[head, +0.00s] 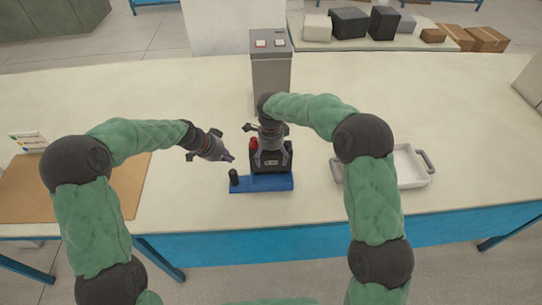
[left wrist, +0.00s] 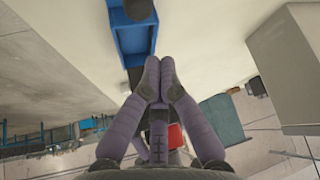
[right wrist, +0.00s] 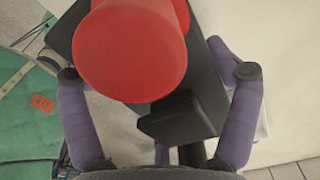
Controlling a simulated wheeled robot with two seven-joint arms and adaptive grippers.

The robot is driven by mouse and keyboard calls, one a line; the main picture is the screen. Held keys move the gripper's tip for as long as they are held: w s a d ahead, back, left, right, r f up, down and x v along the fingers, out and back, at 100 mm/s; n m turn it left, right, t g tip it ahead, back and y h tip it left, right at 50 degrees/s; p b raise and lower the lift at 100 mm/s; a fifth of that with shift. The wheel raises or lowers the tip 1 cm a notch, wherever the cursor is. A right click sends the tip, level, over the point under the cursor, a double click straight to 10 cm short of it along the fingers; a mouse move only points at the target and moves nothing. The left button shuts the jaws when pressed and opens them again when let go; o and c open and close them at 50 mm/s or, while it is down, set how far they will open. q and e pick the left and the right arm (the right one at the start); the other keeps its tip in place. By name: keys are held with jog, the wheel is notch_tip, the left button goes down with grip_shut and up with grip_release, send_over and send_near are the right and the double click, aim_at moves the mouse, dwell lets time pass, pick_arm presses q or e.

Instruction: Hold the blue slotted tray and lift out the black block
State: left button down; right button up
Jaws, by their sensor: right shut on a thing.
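The blue slotted tray (head: 262,184) lies near the front edge of the table, with a dark upright knob (head: 233,177) at its left end. The black block (head: 285,158), with a red round top part (head: 256,143), is at the tray's right part; I cannot tell whether it is raised. My right gripper (head: 270,160) is shut on the block from above, one finger each side in the right wrist view (right wrist: 160,75). My left gripper (head: 231,159) is empty, its fingertips together in the left wrist view (left wrist: 160,62), above and apart from the tray (left wrist: 130,38).
A grey post (head: 271,75) with two buttons stands behind the block. A white tray with grey handles (head: 411,165) is at right, partly behind my right arm. A brown board (head: 25,190) lies at left. The table between board and blue tray is clear.

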pick_arm(q)
jog(key=v, duration=1.2)
pick_arm(e)
jog(key=shift+w+r, duration=0.1)
jog(key=shift+r, duration=0.15)
jog(key=shift+a, duration=0.1)
